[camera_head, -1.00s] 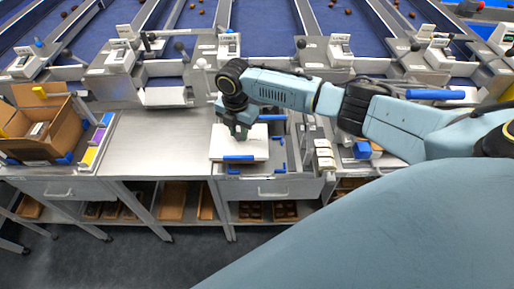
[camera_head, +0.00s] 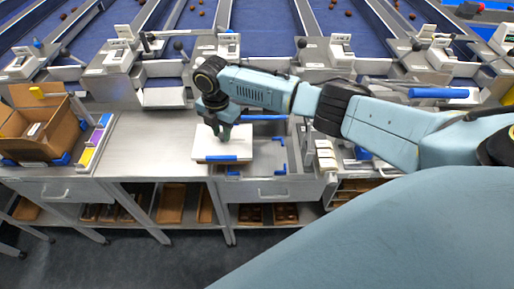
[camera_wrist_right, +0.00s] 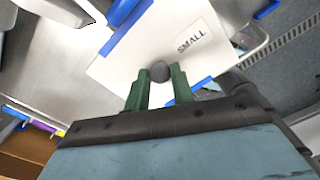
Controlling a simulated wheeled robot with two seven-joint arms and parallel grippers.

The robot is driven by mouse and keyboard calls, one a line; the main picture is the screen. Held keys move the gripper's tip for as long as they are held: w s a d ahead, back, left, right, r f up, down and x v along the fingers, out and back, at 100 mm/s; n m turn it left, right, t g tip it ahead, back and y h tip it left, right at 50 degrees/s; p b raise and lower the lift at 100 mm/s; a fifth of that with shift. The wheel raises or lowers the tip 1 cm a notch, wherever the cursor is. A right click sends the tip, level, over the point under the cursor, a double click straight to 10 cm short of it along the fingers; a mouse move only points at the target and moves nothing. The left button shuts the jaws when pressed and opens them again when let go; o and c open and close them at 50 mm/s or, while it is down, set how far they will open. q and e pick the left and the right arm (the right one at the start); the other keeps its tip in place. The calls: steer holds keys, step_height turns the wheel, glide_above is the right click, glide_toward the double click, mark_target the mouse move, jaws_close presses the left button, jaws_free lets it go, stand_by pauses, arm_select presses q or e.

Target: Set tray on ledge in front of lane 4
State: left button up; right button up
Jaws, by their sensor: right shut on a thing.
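A white tray (camera_head: 207,147) with blue edge strips is under my right gripper (camera_head: 222,134) in the head view. In the right wrist view the tray (camera_wrist_right: 208,58) carries a "SMALL" label, and my right gripper (camera_wrist_right: 159,76) is shut on a dark round knob at its middle. The tray looks lifted and slightly turned, over the left part of the fixture with blue corner pieces (camera_head: 279,166). Metal ledges stand in front of the lanes, one (camera_head: 163,97) left of the gripper; I cannot tell which lane is 4. My left gripper is out of view.
Bare steel bench (camera_head: 150,140) lies left of the tray. A cardboard box (camera_head: 38,125) stands at the far left. Small machine heads (camera_head: 229,45) and levers line the lane ends behind. White blocks (camera_head: 325,156) stand right of the fixture.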

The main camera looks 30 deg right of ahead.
mark_target(205, 140)
steer(key=shift+w+a+f+b, duration=0.1)
steer(key=shift+w+a+b, duration=0.45)
steer(key=shift+a, duration=0.2)
steer(key=shift+w+a+r+b, duration=0.1)
steer(key=shift+w+a+b, duration=0.35)
steer(key=shift+a+b, duration=0.25)
steer(key=shift+w+a+f+b, duration=0.1)
steer(key=shift+w+a+b, duration=0.4)
steer(key=shift+a, duration=0.3)
arm_select(q)
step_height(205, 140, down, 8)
steer(key=b, duration=0.4)
arm_select(e)
steer(key=a, duration=0.1)
steer(key=w+a, duration=0.2)
steer(key=shift+w+a, duration=0.25)
steer(key=shift+a, duration=0.15)
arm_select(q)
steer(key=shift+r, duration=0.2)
